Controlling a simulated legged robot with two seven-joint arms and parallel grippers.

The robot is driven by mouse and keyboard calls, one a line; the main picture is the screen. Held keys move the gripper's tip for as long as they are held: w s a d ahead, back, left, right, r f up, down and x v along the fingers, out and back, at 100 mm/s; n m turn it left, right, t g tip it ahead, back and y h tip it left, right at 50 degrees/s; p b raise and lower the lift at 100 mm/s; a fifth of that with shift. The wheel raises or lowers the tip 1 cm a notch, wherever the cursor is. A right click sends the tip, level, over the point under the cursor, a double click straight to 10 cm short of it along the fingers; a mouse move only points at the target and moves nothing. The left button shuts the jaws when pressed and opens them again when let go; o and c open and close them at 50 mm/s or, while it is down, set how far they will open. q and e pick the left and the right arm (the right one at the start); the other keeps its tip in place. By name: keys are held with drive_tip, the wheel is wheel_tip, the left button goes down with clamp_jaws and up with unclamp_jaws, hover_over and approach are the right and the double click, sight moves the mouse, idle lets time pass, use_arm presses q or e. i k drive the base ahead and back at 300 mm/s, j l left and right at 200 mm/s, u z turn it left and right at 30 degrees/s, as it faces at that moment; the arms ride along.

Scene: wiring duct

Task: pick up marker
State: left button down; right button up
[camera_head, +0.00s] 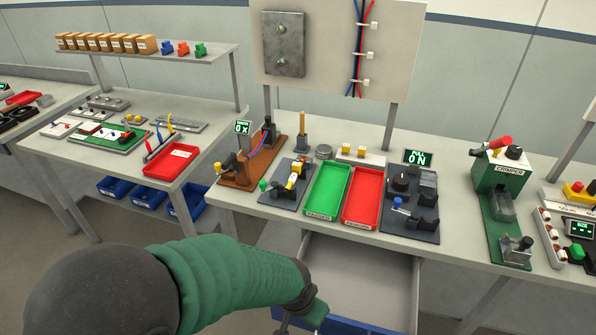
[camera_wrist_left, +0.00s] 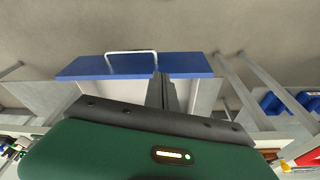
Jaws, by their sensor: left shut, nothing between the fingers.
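I cannot make out a marker in either view. My left arm reaches in from the left in the head view, and my left gripper (camera_head: 285,325) is at the bottom edge, by the left side of an open drawer (camera_head: 365,275). The visible part of the drawer floor is bare; the arm hides its near left part. In the left wrist view the shut, empty fingers (camera_wrist_left: 161,88) point toward the blue drawer front (camera_wrist_left: 185,66) with its pale handle (camera_wrist_left: 131,53). I cannot tell whether they touch the drawer. My right gripper is not in view.
On the bench above the drawer stand a green tray (camera_head: 328,190), a red tray (camera_head: 362,196) and several fixtures. A green crimper (camera_head: 500,185) stands farther right. A second bench with a red tray (camera_head: 171,162) is at left, with blue bins (camera_head: 147,194) below.

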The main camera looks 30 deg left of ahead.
sight(296, 166)
drive_tip(key=j+z, duration=0.45)
drive_tip(key=i+j+z, duration=0.1)
drive_tip(key=j+z, duration=0.15)
drive_tip(key=z, duration=0.2)
